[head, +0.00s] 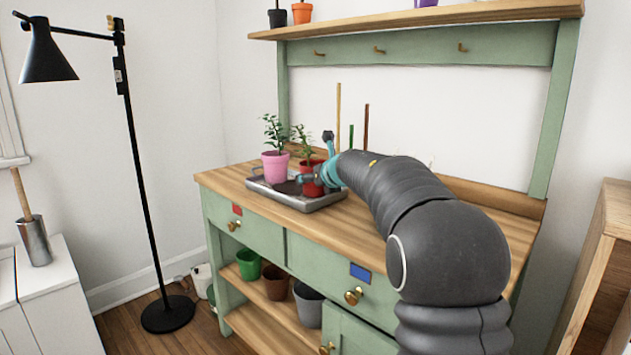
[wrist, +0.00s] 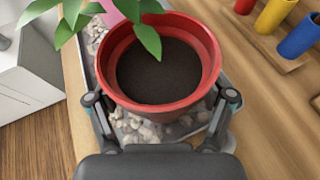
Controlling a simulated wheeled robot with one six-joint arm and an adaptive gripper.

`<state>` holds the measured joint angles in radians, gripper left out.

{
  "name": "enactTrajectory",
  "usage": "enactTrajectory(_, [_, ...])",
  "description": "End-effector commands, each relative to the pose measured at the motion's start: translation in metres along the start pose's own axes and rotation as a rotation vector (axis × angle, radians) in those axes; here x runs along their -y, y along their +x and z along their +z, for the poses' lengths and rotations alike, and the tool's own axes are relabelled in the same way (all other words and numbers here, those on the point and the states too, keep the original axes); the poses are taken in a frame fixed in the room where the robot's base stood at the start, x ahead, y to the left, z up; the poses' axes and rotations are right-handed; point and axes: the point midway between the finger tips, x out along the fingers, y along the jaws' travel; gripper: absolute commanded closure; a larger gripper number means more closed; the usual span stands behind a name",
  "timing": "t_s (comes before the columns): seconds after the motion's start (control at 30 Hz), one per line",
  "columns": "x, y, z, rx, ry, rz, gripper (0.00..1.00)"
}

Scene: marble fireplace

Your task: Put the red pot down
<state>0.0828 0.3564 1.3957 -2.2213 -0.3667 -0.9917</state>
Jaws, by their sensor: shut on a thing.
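The red pot (head: 314,187) holds dark soil and a small green plant. In the wrist view the red pot (wrist: 190,104) sits between the two fingers of my gripper (wrist: 160,108), which is shut on it. In the head view my gripper (head: 312,179) reaches the pot from the right. The pot is over the grey tray (head: 300,203), beside the pink pot (head: 275,167) with its own plant. White pebbles (wrist: 150,130) show in the tray below the red pot. I cannot tell whether its base touches them.
The tray stands at the left end of a wooden bench top (head: 365,225). Red, yellow and blue cylinders (wrist: 272,15) stand at the upper right in the wrist view. A black floor lamp (head: 140,170) stands left of the bench. Bench top right of the tray looks partly clear.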

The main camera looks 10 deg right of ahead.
Motion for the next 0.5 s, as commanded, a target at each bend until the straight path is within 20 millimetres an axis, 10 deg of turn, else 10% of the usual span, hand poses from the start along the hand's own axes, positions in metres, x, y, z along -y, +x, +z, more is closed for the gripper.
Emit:
enactTrajectory(0.13, [0.0001, 0.0008, -0.0022, 0.001, 0.001, 0.000, 0.72])
enactTrajectory(0.17, [0.0001, 0.0009, -0.0023, 0.000, 0.001, 0.000, 0.12])
enactTrajectory(0.2, [0.0000, 0.0008, -0.0022, 0.000, 0.001, 0.000, 0.02])
enactTrajectory(0.5, [0.0000, 0.0008, -0.0020, 0.000, 0.000, 0.000, 0.00])
